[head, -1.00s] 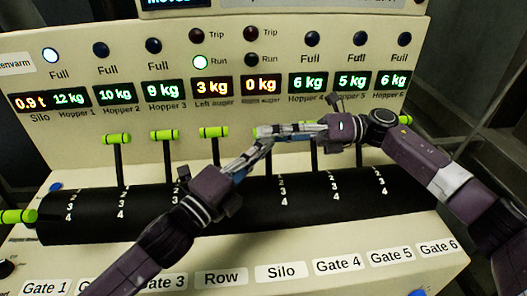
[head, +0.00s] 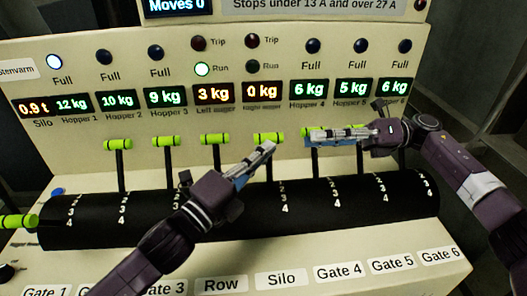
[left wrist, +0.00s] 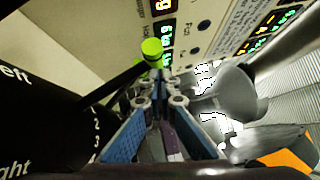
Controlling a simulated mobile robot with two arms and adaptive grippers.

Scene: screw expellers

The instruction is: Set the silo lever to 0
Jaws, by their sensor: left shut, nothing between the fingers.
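The silo lever is a black stem with a lime-green handle (head: 268,137), above the label "Silo" (head: 281,280). It stands up and back from the black drum, with 3 and 4 visible beside it. My left gripper (head: 268,147) is shut and empty, its tips just below and in front of this handle. In the left wrist view a green handle (left wrist: 152,48) on a black stem appears just beyond my shut left fingertips (left wrist: 158,78); touching is unclear. My right gripper (head: 312,136) is at the neighbouring lever's green handle, which it partly hides; its finger opening is unclear.
Other green-handled levers stand in the same row, such as the Row lever (head: 213,138) close on the left. One handle (head: 15,221) at far left sits lower. The panel with displays (head: 262,93) rises behind. The black drum (head: 150,215) lies below.

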